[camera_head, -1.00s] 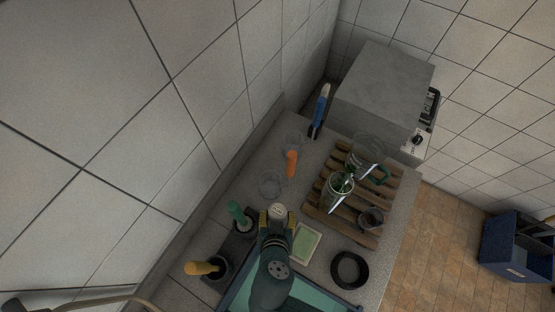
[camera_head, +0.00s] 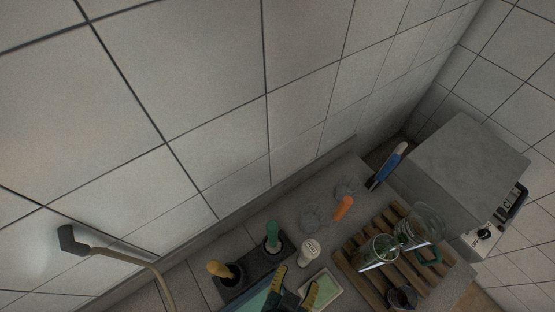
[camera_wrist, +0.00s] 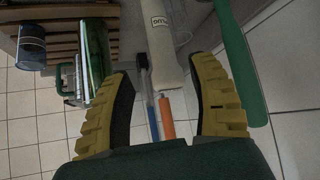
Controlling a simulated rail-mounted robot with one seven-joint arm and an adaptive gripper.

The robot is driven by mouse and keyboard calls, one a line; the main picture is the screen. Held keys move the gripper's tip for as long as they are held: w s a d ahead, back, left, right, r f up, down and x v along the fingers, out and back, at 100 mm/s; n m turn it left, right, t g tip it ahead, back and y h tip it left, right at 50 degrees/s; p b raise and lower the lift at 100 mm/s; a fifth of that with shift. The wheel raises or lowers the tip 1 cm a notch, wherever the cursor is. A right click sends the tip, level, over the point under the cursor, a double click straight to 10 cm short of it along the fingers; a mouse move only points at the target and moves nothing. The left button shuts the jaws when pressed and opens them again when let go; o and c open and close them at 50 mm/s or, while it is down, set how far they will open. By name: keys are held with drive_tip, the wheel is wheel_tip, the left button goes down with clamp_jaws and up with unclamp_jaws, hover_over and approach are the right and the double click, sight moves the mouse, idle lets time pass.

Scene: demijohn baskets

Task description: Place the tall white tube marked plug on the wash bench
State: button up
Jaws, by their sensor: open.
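My gripper (camera_head: 292,290) has yellow ridged fingers spread apart. It is open and empty, just in front of the tube in the head view. The wrist view shows both fingers of my gripper (camera_wrist: 165,75) clear of the tube, with a gap on each side.
A slatted wooden rack (camera_head: 362,262) holds glass jars. A dark holder (camera_head: 247,277) carries a green handle (camera_head: 272,232) and a yellow handle (camera_head: 220,269). An orange stick (camera_head: 343,208), clear glass items (camera_head: 309,219) and a blue brush (camera_head: 390,163) stand near the wall.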

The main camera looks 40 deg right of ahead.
drive_tip(key=w+a+r+n+t+y, duration=0.3)
drive_tip(key=w+r+t, duration=0.3)
drive_tip(key=w, duration=0.5)
drive_tip(key=w+a+r+n+t+y, duration=0.1)
drive_tip(key=w+r+n+t, duration=0.2)
drive_tip(key=r, duration=0.5)
drive_tip(key=w+r+n+t+y, duration=0.2)
drive_tip(key=w+r, duration=0.4)
drive_tip(key=r, duration=0.3)
wheel_tip(320, 180, up, 20)
drive_tip(key=s+n+t+y, duration=0.1)
drive_tip(key=s+n+t, duration=0.1)
drive_tip(key=n+t, duration=0.3)
drive_tip(key=t, duration=0.2)
drive_tip(key=shift+d+t+y, duration=0.3)
drive_tip(key=shift+d+y, duration=0.05)
drive_tip(key=shift+y, duration=0.05)
